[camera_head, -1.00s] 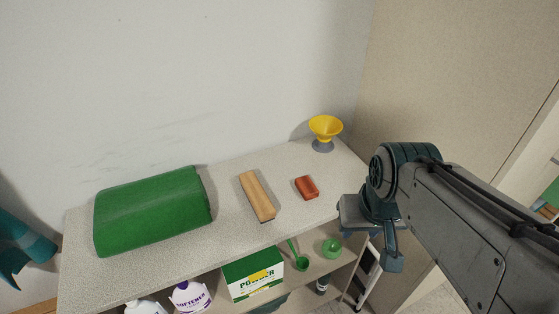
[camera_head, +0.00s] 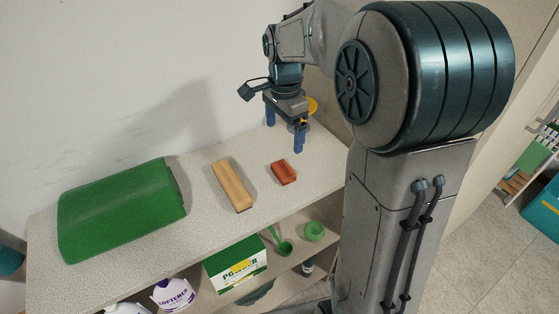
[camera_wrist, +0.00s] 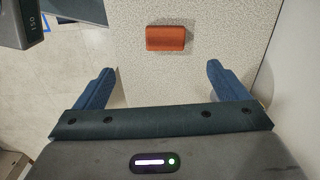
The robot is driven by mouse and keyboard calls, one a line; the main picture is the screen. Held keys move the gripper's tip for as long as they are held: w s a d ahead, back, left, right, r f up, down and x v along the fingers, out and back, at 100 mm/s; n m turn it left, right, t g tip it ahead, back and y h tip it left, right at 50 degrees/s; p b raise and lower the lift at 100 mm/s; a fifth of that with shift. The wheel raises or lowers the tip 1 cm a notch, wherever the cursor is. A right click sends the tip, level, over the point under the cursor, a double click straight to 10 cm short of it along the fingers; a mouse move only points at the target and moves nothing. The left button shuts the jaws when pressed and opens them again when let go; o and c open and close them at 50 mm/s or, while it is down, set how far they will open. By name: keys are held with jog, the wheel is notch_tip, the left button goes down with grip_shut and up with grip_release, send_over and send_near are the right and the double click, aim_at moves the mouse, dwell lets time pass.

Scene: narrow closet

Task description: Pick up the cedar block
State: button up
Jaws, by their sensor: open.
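The cedar block, which I take to be the small reddish-brown block (camera_head: 284,172), lies flat on the speckled shelf top right of centre. It also shows in the wrist view (camera_wrist: 166,38), ahead of the gap between my fingers and slightly right of its middle. My gripper (camera_head: 284,128) is open and empty, with its blue fingers pointing down above the shelf top, behind the block. The two fingers also show apart in the wrist view (camera_wrist: 160,75). Nothing touches the block, and all of its top is visible.
A long tan wooden piece (camera_head: 232,185) lies left of the block, and a green rolled bundle (camera_head: 120,208) farther left. A yellow funnel (camera_head: 312,105) is mostly hidden behind my gripper. A powder box (camera_head: 236,268) and bottles stand on the shelf below. Walls close in behind and right.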

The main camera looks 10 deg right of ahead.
aim_at(283, 169)
jog(key=shift+m, duration=0.6)
jog(key=f, duration=0.4)
jog(key=w+f+p, duration=0.1)
jog(key=f, duration=0.9)
jog(key=shift+w+d+f, duration=0.15)
jog(key=shift+w+f, duration=0.05)
jog(key=shift+w, duration=0.05)
jog(key=c, duration=1.1)
